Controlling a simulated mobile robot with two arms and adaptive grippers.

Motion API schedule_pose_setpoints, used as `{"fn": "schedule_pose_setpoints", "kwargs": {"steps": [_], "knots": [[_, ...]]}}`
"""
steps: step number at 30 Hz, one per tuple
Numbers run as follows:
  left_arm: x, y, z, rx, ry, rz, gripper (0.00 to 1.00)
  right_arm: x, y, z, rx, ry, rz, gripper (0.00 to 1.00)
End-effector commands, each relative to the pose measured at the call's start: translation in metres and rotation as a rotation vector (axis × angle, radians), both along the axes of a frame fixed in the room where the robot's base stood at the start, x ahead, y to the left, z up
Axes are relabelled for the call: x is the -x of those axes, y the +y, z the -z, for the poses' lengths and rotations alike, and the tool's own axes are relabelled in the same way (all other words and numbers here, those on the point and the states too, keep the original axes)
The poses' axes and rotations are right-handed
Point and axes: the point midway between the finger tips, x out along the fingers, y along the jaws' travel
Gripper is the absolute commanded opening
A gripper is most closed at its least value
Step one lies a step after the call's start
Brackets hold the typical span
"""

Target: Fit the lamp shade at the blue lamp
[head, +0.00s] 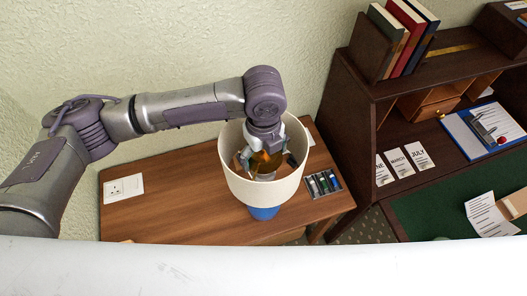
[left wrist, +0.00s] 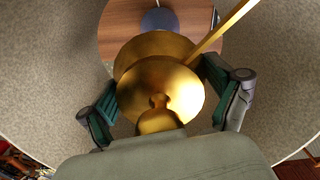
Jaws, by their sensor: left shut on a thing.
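The cream lamp shade (head: 262,191) is upright above the side table, with its open top facing up. The blue lamp (head: 263,212) shows just under the shade's lower rim; most of it is hidden. I cannot tell whether the shade rests on it. My left gripper (head: 264,165) reaches down into the shade from above. In the left wrist view my left gripper (left wrist: 168,98) has its fingers on either side of the shade's brass fitting (left wrist: 165,88), with a brass arm running to the shade wall. The blue lamp (left wrist: 160,19) shows beyond the fitting. My right gripper is out of view.
The wooden side table (head: 160,210) carries a white socket plate (head: 123,188) at left and a tray of small items (head: 322,183) to the right of the shade. A dark desk with shelves (head: 345,120) stands at right, holding books (head: 404,35). The table's left part is mostly clear.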

Motion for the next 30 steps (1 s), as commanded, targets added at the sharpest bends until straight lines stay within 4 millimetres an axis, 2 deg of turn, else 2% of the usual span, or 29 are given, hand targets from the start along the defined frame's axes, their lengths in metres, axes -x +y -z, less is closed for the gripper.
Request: {"fn": "schedule_pose_setpoints", "kwargs": {"steps": [1, 2, 3, 13, 17, 20, 30], "knots": [[0.000, 0.000, 0.002, 0.000, 0.000, 0.000, 0.52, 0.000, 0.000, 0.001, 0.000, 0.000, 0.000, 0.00], [0.000, 0.000, 0.002, 0.000, 0.000, 0.000, 0.92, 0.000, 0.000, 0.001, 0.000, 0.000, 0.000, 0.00], [0.000, 0.000, 0.001, 0.000, 0.000, 0.000, 0.99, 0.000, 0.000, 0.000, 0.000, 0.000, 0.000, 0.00], [0.000, 0.000, 0.001, -0.001, 0.001, 0.000, 1.00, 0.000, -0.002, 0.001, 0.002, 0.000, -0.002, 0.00], [0.000, 0.000, -0.007, 0.000, 0.000, 0.000, 1.00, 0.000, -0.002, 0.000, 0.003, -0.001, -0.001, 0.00], [-0.001, -0.001, -0.023, 0.002, -0.002, -0.001, 1.00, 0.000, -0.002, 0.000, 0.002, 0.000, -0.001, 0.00], [0.000, 0.000, -0.093, 0.002, -0.003, 0.001, 1.00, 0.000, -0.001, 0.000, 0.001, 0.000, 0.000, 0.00]]}}
